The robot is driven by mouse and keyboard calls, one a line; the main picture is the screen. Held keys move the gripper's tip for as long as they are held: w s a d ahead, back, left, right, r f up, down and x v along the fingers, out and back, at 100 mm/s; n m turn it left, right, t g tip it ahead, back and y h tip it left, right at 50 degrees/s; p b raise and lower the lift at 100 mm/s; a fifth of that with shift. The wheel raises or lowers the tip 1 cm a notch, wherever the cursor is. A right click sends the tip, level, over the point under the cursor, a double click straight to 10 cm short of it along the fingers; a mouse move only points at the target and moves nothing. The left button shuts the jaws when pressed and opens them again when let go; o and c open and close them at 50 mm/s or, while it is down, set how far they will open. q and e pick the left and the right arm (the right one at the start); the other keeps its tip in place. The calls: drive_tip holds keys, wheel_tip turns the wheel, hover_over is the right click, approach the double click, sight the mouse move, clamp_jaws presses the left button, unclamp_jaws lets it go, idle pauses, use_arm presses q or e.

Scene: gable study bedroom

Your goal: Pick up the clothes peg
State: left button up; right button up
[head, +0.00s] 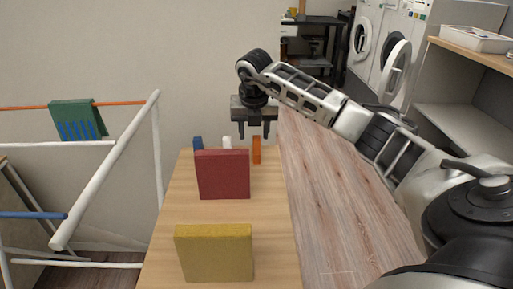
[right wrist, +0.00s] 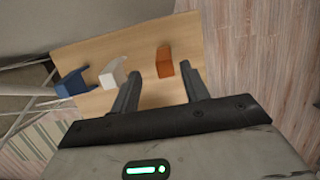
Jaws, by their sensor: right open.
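Three small upright pieces stand at the far end of a narrow wooden table: a blue one (head: 198,143), a white one (head: 227,142) and an orange one (head: 257,150). I cannot tell for sure which is the clothes peg. My right gripper (head: 253,137) is open and empty, pointing down above the far end near the orange piece. In the right wrist view the orange piece (right wrist: 164,62) shows between the open fingertips (right wrist: 160,70), with no visible contact. The white piece (right wrist: 112,73) and blue piece (right wrist: 75,84) are to the left. My left gripper is not in view.
A dark red block (head: 222,175) stands in front of the pieces and partly hides the blue and white ones. A yellow block (head: 214,252) stands nearer on the table (head: 273,225). A white rack (head: 110,173) is at the left. Wood floor lies open at the right.

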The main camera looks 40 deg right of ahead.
sight(257, 137)
drive_tip(key=x, duration=0.5)
drive_tip(key=shift+s+d+f, duration=0.2)
drive_tip(key=shift+d+f, duration=0.05)
drive_tip(key=shift+f, duration=0.05)
clamp_jaws()
